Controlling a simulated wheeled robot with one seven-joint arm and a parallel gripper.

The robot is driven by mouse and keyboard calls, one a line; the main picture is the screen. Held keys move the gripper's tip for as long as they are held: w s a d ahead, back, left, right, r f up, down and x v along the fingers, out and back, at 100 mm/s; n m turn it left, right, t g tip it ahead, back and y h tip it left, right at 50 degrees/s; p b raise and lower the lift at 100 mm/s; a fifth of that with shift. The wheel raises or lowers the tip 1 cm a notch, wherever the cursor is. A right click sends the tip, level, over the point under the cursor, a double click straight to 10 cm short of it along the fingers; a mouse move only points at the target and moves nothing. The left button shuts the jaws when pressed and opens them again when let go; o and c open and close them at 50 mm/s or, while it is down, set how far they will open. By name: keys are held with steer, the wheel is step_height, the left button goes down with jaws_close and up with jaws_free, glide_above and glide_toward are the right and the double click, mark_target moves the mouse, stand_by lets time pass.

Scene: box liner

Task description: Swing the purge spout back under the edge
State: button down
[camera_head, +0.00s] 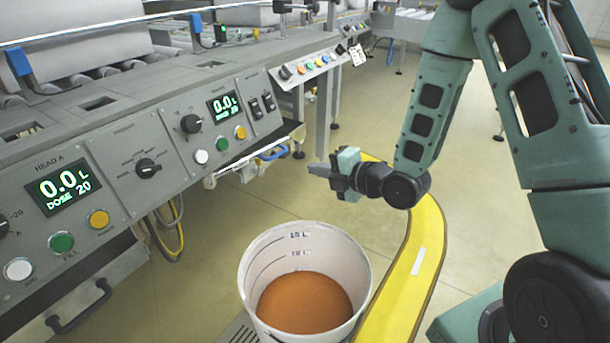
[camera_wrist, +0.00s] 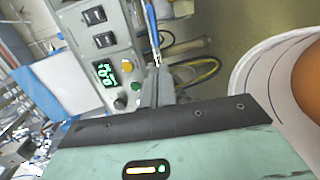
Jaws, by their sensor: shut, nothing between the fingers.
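The purge spout appears to be the metal pipe with a blue grip (camera_head: 272,153), sticking out from under the front edge of the machine panel. The blue grip also shows in the wrist view (camera_wrist: 152,28), beyond the fingers. The pipe's inner end is hidden under the panel. My gripper (camera_head: 318,169) is shut and empty, to the right of the blue grip and apart from it in the head view. Its closed fingers show in the wrist view (camera_wrist: 158,85), pointing towards the panel side.
A white bucket (camera_head: 255,272) holding orange-brown liquid stands on the floor below my gripper. Its rim shows at right in the wrist view (camera_wrist: 250,75). A yellow curved barrier (camera_head: 418,262) runs right of it. The control panel (camera_head: 150,150) fills the left. Cables hang beneath.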

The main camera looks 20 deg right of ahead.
steer(key=d, duration=0.2)
steer(key=b, duration=0.6)
glide_toward(278, 155)
steer(key=x, duration=0.6)
steer(key=shift+w+a+f+m+t, duration=0.25)
steer(key=shift+f+m+t, duration=0.05)
steer(key=shift+m, duration=0.1)
steer(key=shift+w, duration=0.15)
